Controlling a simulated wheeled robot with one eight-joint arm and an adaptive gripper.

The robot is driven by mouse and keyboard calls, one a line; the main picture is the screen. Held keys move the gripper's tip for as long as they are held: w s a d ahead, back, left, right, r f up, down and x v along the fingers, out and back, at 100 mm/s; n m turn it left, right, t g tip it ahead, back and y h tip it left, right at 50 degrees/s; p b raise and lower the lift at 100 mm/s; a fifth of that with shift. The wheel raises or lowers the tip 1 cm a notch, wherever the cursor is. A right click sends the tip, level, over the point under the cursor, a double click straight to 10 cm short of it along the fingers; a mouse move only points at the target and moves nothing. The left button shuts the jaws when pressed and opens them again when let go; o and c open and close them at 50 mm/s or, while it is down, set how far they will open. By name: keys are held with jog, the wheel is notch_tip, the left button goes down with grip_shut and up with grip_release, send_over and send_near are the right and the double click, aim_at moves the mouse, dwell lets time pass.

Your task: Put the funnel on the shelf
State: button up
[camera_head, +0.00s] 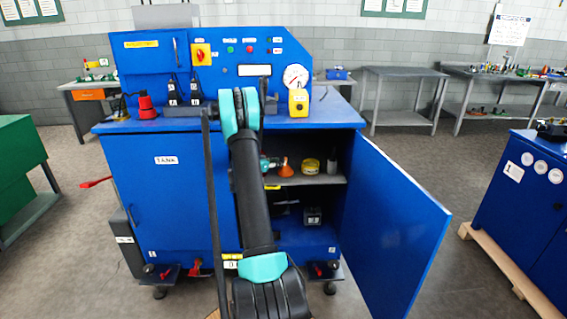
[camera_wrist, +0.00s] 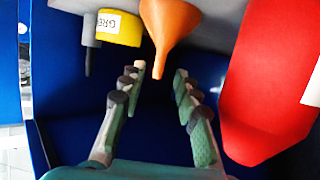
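An orange funnel (camera_head: 286,170) stands on the grey shelf (camera_head: 318,180) inside the open right side of the blue cabinet. In the wrist view the funnel (camera_wrist: 168,22) has its wide end against the grey shelf surface (camera_wrist: 212,12) and its spout pointing toward my gripper. My gripper (camera_wrist: 160,72) is open, and the spout's tip shows between its fingertips. The fingers do not appear closed on it. In the head view my gripper (camera_head: 268,163) is just left of the funnel, partly hidden by my arm.
A yellow roll (camera_head: 309,167) and a slim pale cylinder (camera_head: 332,163) stand right of the funnel. The wrist view shows a large red object (camera_wrist: 275,75) close on the other side. The open cabinet door (camera_head: 393,235) swings out at right. A dark box (camera_head: 312,215) sits below.

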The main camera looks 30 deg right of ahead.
jog(key=s+a+r+n+y, duration=0.35)
jog(key=s+a, duration=0.45)
jog(key=a, duration=0.4)
jog(key=s+a+r+n+y, duration=0.35)
jog(key=s+a, duration=0.45)
jog(key=a, duration=0.5)
jog(key=s+a+f+n+y, duration=0.2)
jog(key=s+a+n+y, duration=0.1)
jog(key=s+a, duration=0.7)
jog(key=s+a+f+n+y, duration=0.2)
jog(key=s+a+n+y, duration=0.2)
jog(key=s+a, duration=0.6)
jog(key=s+n, duration=0.1)
jog(key=s, duration=0.2)
jog(key=shift+a+f+t, duration=0.15)
jog(key=shift+f+t, duration=0.15)
